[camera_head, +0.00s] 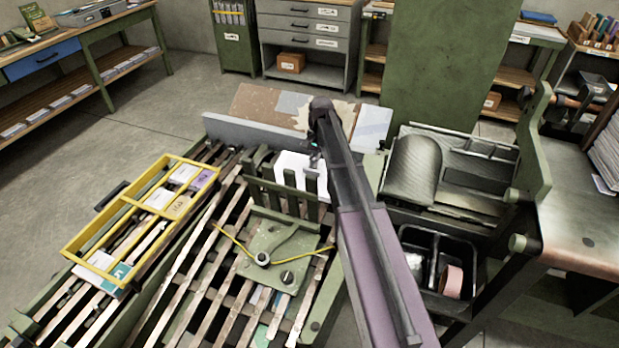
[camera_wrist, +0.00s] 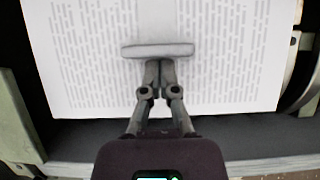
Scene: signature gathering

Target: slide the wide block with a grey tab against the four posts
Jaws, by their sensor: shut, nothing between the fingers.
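The wide block (camera_head: 290,163) is white and sits behind the green posts (camera_head: 312,187) in the head view, which partly cover it. In the wrist view its white face (camera_wrist: 80,60) carries rows of grey printed lines. The grey tab (camera_wrist: 157,50) is a rounded horizontal bar across the middle of that face. My gripper (camera_wrist: 159,65) is shut and empty, its fingertips at the tab's lower edge; I cannot tell whether they touch it. My gripper also shows above the block in the head view (camera_head: 315,158). Whether block and posts touch is hidden.
A green plate (camera_head: 280,245) with a yellow cord and knobs lies on the slatted bed in front of the posts. A yellow frame (camera_head: 125,203) lies left. A grey roller (camera_head: 412,168) and black bin (camera_head: 426,290) stand right. Dark grey bed (camera_wrist: 210,135) borders the block.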

